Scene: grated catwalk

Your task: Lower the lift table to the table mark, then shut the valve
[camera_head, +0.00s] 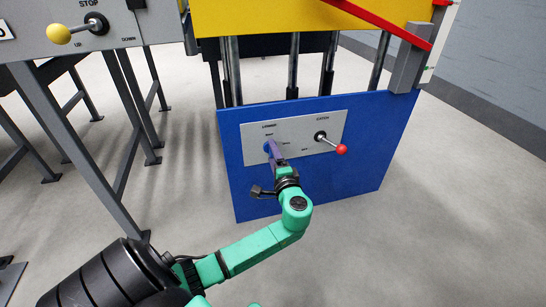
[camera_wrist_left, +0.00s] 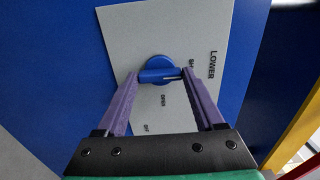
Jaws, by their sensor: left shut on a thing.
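The lift table's yellow body (camera_head: 270,18) stands on dark posts above a blue front panel (camera_head: 370,150). A grey plate (camera_head: 310,128) on that panel, lettered LOWER, carries the valve, a round blue knob (camera_wrist_left: 158,64) with a raised bar. My left gripper (camera_wrist_left: 160,75) is shut on this knob, one purple finger at each end of the bar. The bar lies roughly toward the upper small label in the wrist view, but its exact setting is unclear. In the head view the purple fingers mostly hide the knob. My right gripper is not in view.
A lever with a red ball (camera_head: 341,149) sits right of the valve. A yellow-ball lever (camera_head: 59,34), lettered STOP, UP and DOWN, is on a grey panel at upper left. A red bar (camera_head: 385,25) slants near a white strip (camera_head: 433,60) with green marks. Grey frame legs (camera_head: 75,135) stand left.

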